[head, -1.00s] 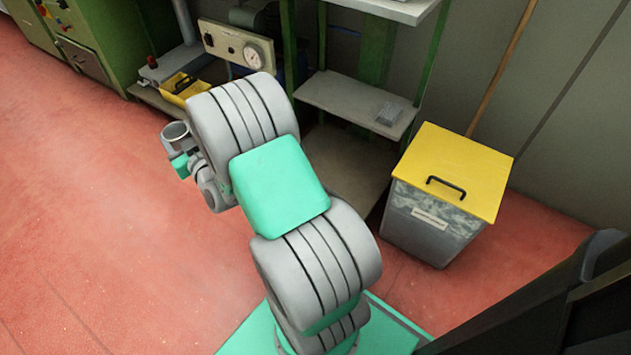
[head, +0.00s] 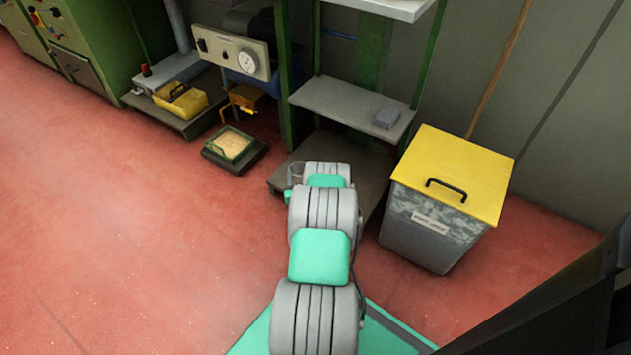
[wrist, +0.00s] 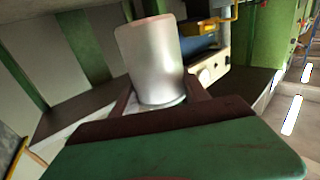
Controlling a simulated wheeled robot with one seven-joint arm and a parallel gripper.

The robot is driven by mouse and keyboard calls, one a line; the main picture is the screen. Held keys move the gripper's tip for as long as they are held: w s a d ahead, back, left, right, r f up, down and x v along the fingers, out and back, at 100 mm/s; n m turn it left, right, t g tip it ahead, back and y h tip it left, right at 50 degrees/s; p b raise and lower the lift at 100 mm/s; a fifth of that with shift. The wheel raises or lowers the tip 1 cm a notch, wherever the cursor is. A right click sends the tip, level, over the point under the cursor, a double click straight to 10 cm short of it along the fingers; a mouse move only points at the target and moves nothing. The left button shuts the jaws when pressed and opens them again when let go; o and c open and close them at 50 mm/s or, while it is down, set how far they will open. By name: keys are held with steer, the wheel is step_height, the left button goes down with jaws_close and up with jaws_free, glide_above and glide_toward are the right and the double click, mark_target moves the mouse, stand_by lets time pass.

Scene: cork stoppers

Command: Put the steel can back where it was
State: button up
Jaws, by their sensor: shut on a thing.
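The steel can (wrist: 152,62) is a plain silvery cylinder. In the wrist view it stands up between the two dark fingers of my gripper (wrist: 158,96), which are shut on it near its lower end. It looks slightly tilted in that view. In the head view only a small part of the can (head: 295,172) shows at the left of my arm's far end, in front of the rack's bottom board. My arm hides most of the gripper there. I cannot tell how high the can is above the board.
A yellow-lidded bin (head: 420,232) stands right. A shallow tray of pale material (head: 232,145) sits on the floor left. The floor at left is clear.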

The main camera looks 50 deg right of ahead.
steer(key=d+f+b, duration=0.3)
steer(key=f, duration=0.1)
steer(key=d+f+b, duration=0.3)
steer(key=d+f, duration=0.1)
steer(key=w+d+f+b, duration=0.1)
steer(key=d+f+b, duration=0.1)
steer(key=d+f, duration=0.1)
steer(key=shift+d+f+b, duration=0.35)
steer(key=shift+f+b, duration=0.05)
steer(key=shift+f, duration=0.05)
steer(key=shift+w+r, duration=0.1)
steer(key=shift+r, duration=0.05)
steer(key=o, duration=1.4)
steer(key=shift+f, duration=0.2)
steer(key=shift+r, duration=0.1)
